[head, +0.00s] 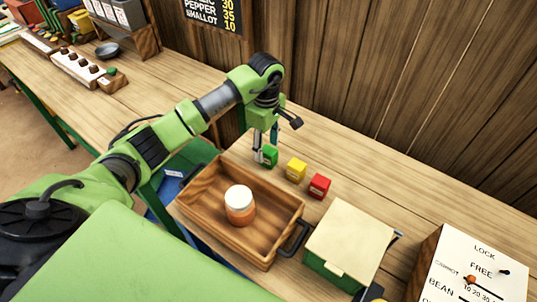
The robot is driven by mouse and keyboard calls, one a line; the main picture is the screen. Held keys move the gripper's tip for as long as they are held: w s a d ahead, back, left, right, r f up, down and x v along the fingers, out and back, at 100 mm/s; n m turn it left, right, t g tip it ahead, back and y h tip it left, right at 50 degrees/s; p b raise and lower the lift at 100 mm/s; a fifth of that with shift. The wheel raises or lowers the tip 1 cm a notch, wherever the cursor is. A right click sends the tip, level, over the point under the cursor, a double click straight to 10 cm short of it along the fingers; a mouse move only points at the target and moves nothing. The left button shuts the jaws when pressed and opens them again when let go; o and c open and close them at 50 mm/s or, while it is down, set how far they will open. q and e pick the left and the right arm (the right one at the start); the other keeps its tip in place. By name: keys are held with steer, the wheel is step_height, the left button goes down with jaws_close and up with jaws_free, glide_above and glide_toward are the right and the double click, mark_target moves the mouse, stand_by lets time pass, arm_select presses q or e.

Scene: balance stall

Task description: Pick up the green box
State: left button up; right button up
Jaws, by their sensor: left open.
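The green box (270,156) is small and stands on the wooden table, at the left end of a short row with a yellow box (296,169) and a red box (319,186). My left gripper (265,150) points down at the green box, with its fingers open. One finger is at the box's left side and the other reaches down behind it. I cannot tell whether either finger touches the box. My right gripper is not in the view.
A wooden tray (205,183) with dark handles holds an orange jar with a white lid (239,205). A green box-shaped container with a cream lid (349,238) stands to its right. A sign panel (474,275) is at lower right, and a plank wall (400,80) is behind.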

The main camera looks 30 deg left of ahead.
mark_target(269, 150)
arm_select(q)
steer(key=f, duration=0.1)
steer(key=f+p, duration=0.1)
steer(key=f, duration=0.1)
steer(key=shift+w+d+f+p, duration=0.2)
steer(key=shift+d+f+p, duration=0.1)
steer(key=shift+f+p, duration=0.1)
steer(key=shift+f, duration=0.45)
steer(key=c, duration=1.2)
steer(key=shift+r, duration=0.1)
